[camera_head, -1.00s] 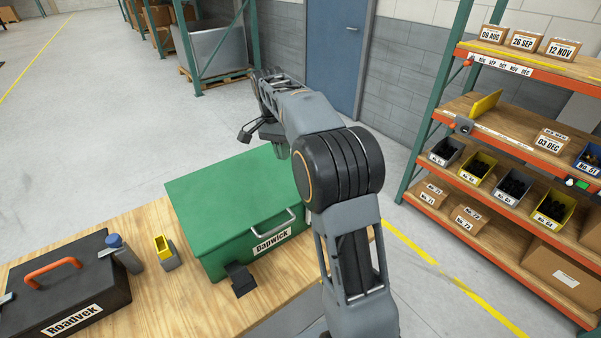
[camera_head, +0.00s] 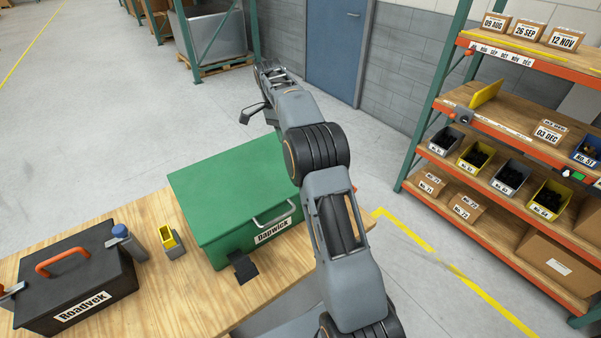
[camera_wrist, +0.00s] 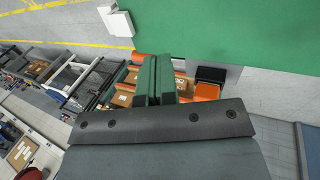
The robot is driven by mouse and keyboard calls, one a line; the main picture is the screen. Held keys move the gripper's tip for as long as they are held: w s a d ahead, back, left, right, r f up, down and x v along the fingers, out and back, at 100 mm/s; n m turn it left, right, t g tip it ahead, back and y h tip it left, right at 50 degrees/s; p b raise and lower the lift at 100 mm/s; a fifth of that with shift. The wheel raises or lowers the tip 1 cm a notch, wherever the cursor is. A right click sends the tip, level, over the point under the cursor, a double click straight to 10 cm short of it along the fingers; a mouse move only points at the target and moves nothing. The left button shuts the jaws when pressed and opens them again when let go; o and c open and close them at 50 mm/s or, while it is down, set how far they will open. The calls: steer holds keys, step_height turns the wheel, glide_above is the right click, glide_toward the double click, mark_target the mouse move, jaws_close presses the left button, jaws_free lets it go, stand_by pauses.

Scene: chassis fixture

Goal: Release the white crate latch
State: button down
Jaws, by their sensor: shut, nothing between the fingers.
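The green crate (camera_head: 225,198), labelled Dapwick, stands on a wooden table with its lid down. In the wrist view a large green surface (camera_wrist: 235,28), apparently the crate's, fills the upper right. A white angular piece (camera_wrist: 117,21), which looks like the latch, sits at its left edge. No white latch shows in the head view; the crate's far side is hidden. My gripper (camera_wrist: 153,60) is shut and empty, with its fingers below and right of the white piece and apart from it in the picture. In the head view my arm reaches past the crate and my fingers cannot be made out.
A black Roadvek toolbox (camera_head: 75,285) with an orange handle, a blue-capped bottle (camera_head: 128,243) and a yellow-topped item (camera_head: 169,242) stand left of the crate. A dark wedge (camera_head: 243,267) lies by its front. A shelf rack (camera_head: 500,150) stands at right.

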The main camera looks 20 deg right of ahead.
steer(key=x, duration=0.8)
steer(key=shift+s+f, duration=0.15)
steer(key=shift+f, duration=0.15)
steer(key=s, duration=0.1)
steer(key=s+p, duration=0.1)
steer(key=shift+s+d+f, duration=0.25)
steer(key=shift+d, duration=0.05)
steer(key=shift+s+d+f, duration=0.1)
steer(key=shift+s+d, duration=0.05)
steer(key=shift+s, duration=0.65)
